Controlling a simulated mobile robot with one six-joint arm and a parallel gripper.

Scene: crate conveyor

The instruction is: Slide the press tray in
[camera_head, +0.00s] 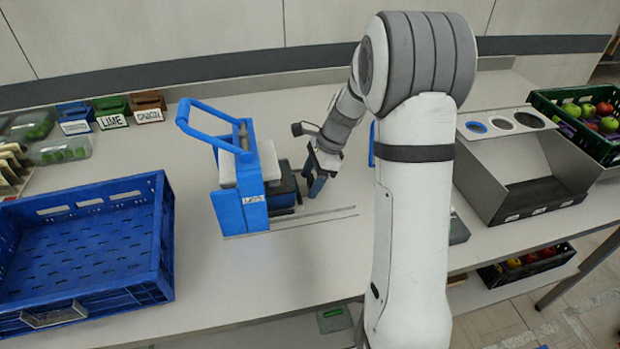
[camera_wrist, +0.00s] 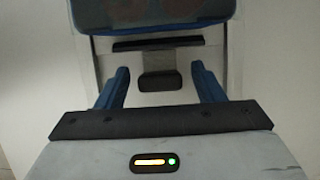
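The press (camera_head: 240,205) is a blue frame with a blue lever handle (camera_head: 207,130), standing on the table left of my gripper. The press tray (camera_head: 281,195), dark with a blue part, sits at its right side over pale rails (camera_head: 325,216). My gripper (camera_head: 317,182) is just right of the tray. In the wrist view my gripper (camera_wrist: 160,70) is open, its blue fingers either side of the handle block, with gaps both sides.
A large empty blue crate (camera_head: 160,240) stands at the left. Several small labelled bins (camera_head: 112,112) are at the back left. A grey sorting box (camera_head: 480,165) and a green fruit crate (camera_head: 590,143) are at the right. The table in front of the press is clear.

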